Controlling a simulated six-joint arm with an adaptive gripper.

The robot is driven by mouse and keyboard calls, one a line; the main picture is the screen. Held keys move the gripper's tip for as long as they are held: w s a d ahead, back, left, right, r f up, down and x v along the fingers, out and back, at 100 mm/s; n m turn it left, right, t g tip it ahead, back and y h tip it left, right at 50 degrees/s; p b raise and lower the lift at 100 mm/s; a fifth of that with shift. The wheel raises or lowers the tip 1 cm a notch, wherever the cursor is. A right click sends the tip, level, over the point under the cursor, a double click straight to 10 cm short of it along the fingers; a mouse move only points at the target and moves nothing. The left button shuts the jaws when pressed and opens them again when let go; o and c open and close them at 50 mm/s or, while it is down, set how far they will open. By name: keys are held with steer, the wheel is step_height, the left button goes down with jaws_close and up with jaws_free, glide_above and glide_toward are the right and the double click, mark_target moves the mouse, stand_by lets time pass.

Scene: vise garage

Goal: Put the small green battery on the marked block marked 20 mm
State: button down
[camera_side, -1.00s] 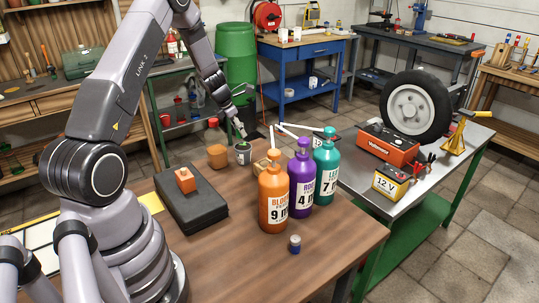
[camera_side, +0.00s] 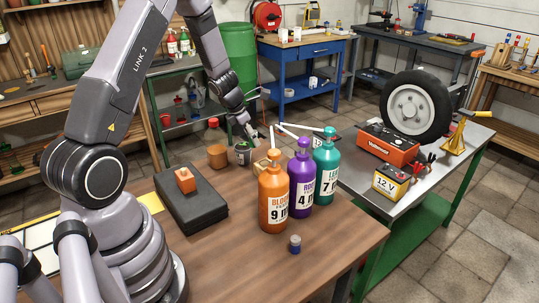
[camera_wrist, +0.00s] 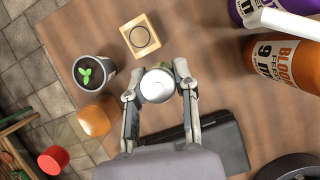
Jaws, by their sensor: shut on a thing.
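My gripper (camera_wrist: 158,88) is shut on a small battery (camera_wrist: 157,86). In the wrist view its pale round end faces the camera, and a bit of green shows beside the right finger. A pale wooden block (camera_wrist: 140,36) with a dark ring on top stands on the table just beyond the fingertips, apart from the battery. No number on it can be read. In the side view the block (camera_side: 261,164) is partly hidden behind the orange bottle. My gripper (camera_side: 254,139) is above and behind it there, and the battery is too small to make out.
A potted seedling (camera_wrist: 92,73) and an amber bottle (camera_wrist: 95,120) stand left of the block in the wrist view. Orange (camera_side: 273,200), purple (camera_side: 301,185) and teal (camera_side: 326,160) pump bottles stand close by. A black case (camera_side: 190,205) and a blue battery (camera_side: 294,244) are on the table.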

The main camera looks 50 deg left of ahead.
glide_above(268, 162)
steer(key=s, duration=0.2)
step_height(268, 162, down, 6)
steer(key=shift+r, duration=0.1)
steer(key=shift+w+a+f, duration=0.1)
steer(key=shift+w+f, duration=0.05)
steer(key=shift+f, duration=0.8)
steer(key=shift+w+f, duration=0.15)
steer(key=shift+f, duration=0.75)
steer(key=shift+f, duration=0.1)
steer(key=c, duration=0.9)
jaws_free()
steer(key=shift+o, duration=0.2)
